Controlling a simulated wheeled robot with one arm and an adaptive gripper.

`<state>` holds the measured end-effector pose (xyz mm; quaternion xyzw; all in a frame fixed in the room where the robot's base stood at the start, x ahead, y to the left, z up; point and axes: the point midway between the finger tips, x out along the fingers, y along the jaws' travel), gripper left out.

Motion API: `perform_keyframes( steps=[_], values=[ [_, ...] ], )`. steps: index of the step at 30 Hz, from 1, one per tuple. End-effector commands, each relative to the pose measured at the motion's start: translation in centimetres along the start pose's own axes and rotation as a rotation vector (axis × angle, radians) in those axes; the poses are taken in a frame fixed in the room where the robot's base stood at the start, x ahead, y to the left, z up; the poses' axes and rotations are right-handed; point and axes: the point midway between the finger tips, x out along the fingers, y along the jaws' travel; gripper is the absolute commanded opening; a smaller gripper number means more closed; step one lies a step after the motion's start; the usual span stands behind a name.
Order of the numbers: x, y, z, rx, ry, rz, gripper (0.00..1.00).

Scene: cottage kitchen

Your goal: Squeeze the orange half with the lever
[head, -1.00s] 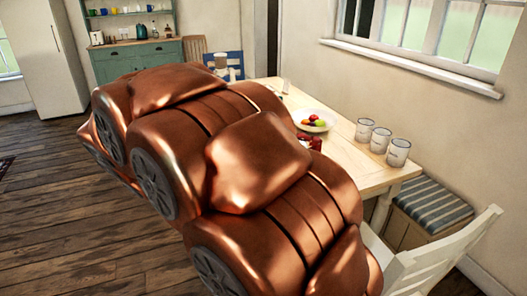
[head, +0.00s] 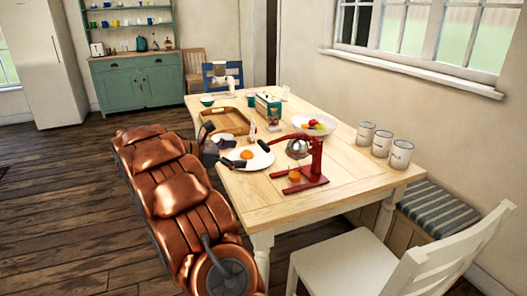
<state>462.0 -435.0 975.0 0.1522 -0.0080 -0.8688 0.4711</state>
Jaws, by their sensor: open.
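A red juicer press (head: 317,160) stands on the near part of the wooden table, with a metal dome (head: 298,147) held up on its frame. Its lever is at the top of the press; its exact angle is too small to tell. An orange piece (head: 294,175), seemingly the orange half, sits low in the press, beneath the dome. My gripper (head: 248,155) is open and empty at the table's left edge, its dark fingers spread over or in front of a white plate (head: 262,162). It is left of the press, apart from it.
A round orange thing (head: 247,154) shows at the plate. Several white canisters line the right edge. A white chair (head: 400,262) stands in front. Bare tabletop lies right of the press.

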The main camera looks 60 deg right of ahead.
Motion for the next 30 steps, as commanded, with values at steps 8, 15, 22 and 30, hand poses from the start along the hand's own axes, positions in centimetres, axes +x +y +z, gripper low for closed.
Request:
perform_keyframes(
  steps=[8, 15, 22, 30],
  values=[
    [3.3, 4.7, -1.9, -0.116, -0.188, 0.004, 1.0],
    [4.3, 6.1, -2.2, -0.158, -0.256, 0.001, 1.0],
    [6.3, 6.2, -1.6, -0.161, -0.262, -0.004, 1.0],
    [10.0, 6.3, -0.7, -0.16, -0.26, 0.0, 1.0]
  ],
)
